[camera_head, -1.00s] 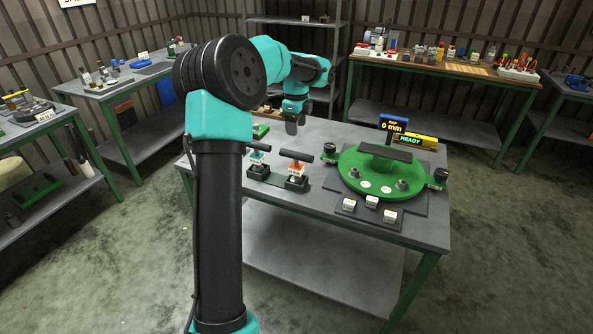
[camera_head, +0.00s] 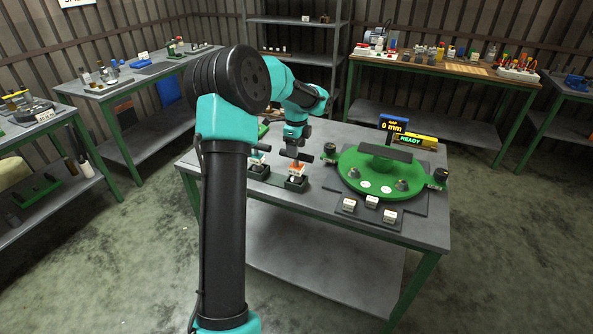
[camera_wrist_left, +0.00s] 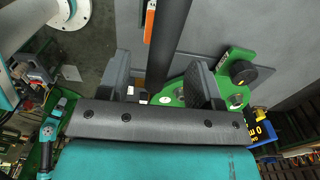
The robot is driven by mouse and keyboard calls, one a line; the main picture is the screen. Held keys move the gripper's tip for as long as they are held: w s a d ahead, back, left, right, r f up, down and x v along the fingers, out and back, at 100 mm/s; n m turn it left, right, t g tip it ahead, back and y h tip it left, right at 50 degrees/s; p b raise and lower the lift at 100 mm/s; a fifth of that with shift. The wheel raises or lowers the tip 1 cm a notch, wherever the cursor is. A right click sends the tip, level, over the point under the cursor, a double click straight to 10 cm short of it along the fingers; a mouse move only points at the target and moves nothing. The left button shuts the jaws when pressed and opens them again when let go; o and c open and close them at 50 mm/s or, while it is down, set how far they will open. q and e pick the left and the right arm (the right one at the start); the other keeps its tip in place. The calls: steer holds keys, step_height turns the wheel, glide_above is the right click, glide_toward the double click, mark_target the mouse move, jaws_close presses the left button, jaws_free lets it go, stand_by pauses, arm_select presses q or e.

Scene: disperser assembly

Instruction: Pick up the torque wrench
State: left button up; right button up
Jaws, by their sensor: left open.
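Two tools with dark bar handles stand in dark holders on the near side of the middle table. One has an orange part (camera_head: 297,169), the other a teal part (camera_head: 257,158); the labels are too small to read, so I cannot tell which is called the torque wrench. My left gripper (camera_head: 296,152) is open, pointing down over the orange tool's handle. My right gripper is not in view.
A green round fixture (camera_head: 384,188) with a dark bar on top stands to the right on the table (camera_head: 330,135). A display (camera_head: 394,124) is behind it, and small white blocks (camera_head: 371,202) lie in front. Shelves and side tables stand well apart behind.

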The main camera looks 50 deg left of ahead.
mark_target(297, 169)
arm_select(q)
step_height(297, 169, down, 4)
steer(key=shift+w+f, duration=0.1)
steer(key=shift+f, duration=0.15)
steer(key=shift+c, duration=0.4)
steer(key=shift+a, duration=0.1)
jaws_close()
stand_by(0.3)
